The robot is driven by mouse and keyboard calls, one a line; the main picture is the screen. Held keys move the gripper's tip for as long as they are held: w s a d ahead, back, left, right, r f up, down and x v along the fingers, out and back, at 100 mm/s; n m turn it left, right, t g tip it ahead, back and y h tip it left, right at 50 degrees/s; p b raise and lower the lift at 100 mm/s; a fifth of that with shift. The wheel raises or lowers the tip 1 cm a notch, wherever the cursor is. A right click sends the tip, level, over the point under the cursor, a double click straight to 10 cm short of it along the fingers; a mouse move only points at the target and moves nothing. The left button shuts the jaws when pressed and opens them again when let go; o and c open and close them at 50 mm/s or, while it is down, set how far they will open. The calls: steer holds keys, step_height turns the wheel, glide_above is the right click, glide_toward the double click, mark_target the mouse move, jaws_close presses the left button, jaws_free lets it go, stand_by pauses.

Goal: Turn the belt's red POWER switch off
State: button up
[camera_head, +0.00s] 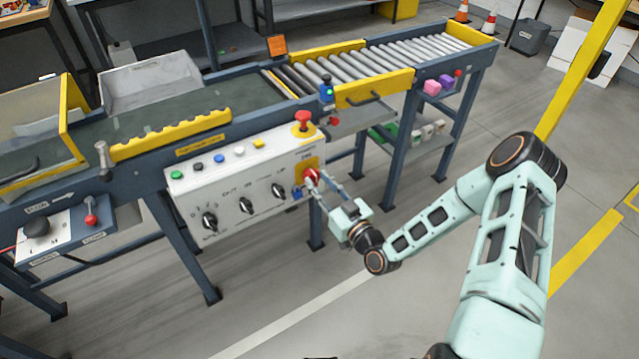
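The belt's control panel (240,184) is a light box on the front side of the conveyor. Near its right end is a red switch (312,175) on a yellow plate (308,165), which I take as the POWER switch. My gripper (314,184) is at this red switch, its fingers reaching to it from the lower right. The fingers partly hide the switch, and I cannot tell whether they touch it or how far they are closed. The switch's setting is too small to read.
Black knobs (246,205) and small coloured buttons (219,158) sit left on the panel. A red mushroom button (303,118) stands above the switch. A roller section (400,60) runs to the upper right. The floor (430,250) around my arm is clear.

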jaws_close()
stand_by(0.5)
steer(key=m+b, duration=0.2)
steer(key=shift+w+d+f+m, duration=0.1)
steer(key=shift+d+f+m, duration=0.05)
steer(key=shift+m, duration=0.25)
steer(key=m+b, duration=0.2)
steer(key=m, duration=0.3)
steer(key=m+b, duration=0.2)
steer(key=m, duration=0.3)
steer(key=f+m+b, duration=0.1)
steer(key=m+b, duration=0.1)
steer(key=m, duration=0.3)
steer(key=shift+w+d+f, duration=0.1)
steer(key=shift+w+d, duration=0.15)
steer(key=shift+d, duration=0.05)
